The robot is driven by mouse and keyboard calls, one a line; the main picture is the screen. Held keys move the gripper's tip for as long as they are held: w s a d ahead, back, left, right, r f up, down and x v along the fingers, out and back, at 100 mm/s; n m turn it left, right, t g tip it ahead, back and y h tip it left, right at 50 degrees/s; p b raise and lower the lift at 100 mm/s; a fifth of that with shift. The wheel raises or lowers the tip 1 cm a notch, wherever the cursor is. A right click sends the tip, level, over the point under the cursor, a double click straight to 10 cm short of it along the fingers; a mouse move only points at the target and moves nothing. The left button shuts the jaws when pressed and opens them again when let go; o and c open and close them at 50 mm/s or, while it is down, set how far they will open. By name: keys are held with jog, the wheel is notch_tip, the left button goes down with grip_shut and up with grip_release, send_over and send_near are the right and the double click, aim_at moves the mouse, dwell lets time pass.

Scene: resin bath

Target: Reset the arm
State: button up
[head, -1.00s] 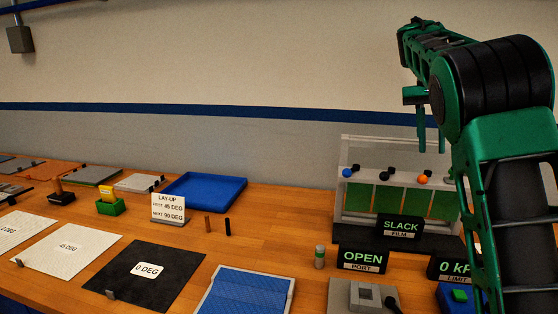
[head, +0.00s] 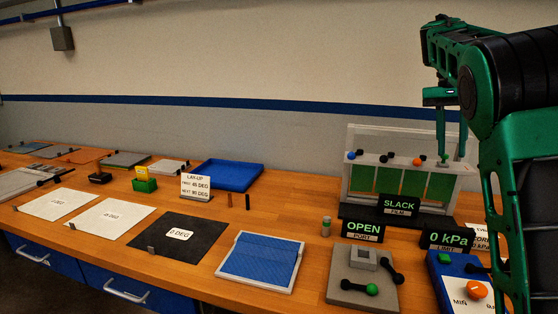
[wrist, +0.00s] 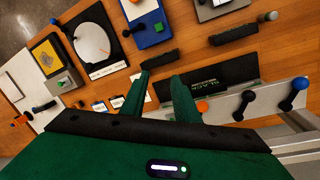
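My gripper (head: 451,152) hangs fingers-down from my green and black arm at the right of the head view. Its fingertips overlap the right end of the clear-framed case (head: 350,140) in the picture; I cannot tell whether they touch it. In the wrist view, the two green fingers (wrist: 162,84) are apart, with bare table and part of a dark sign between them and nothing held. A small green knob (head: 444,163) shows close to the fingertips in the head view.
The case's ledge carries a blue knob (head: 351,155) and an orange knob (head: 418,161). The SLACK sign (head: 399,206), OPEN sign (head: 362,230) and 0 kPa sign (head: 447,241) stand in front. A blue tray (head: 228,175) and black 0 DEG sheet (head: 196,248) lie left.

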jog(key=s+d+f+y, duration=0.1)
jog(key=s+d+f, duration=0.25)
jog(key=s, duration=0.45)
jog(key=s+d+f, duration=0.3)
jog(key=s+f, duration=0.1)
jog(key=s, duration=0.4)
jog(key=s+a+f+n+t, duration=0.1)
jog(key=s+a+f, duration=0.3)
jog(key=s+f, duration=0.3)
jog(key=s+a+f+n, duration=0.1)
jog(key=s+a+f, duration=0.4)
jog(key=s, duration=0.9)
notch_tip(320, 180, down, 3)
jog(key=shift+f+n+t+y, duration=0.2)
jog(key=shift+n+t+y, duration=0.1)
jog(key=shift+n+t, duration=0.1)
jog(key=shift+w+f, duration=0.25)
jog(key=shift+w, duration=0.3)
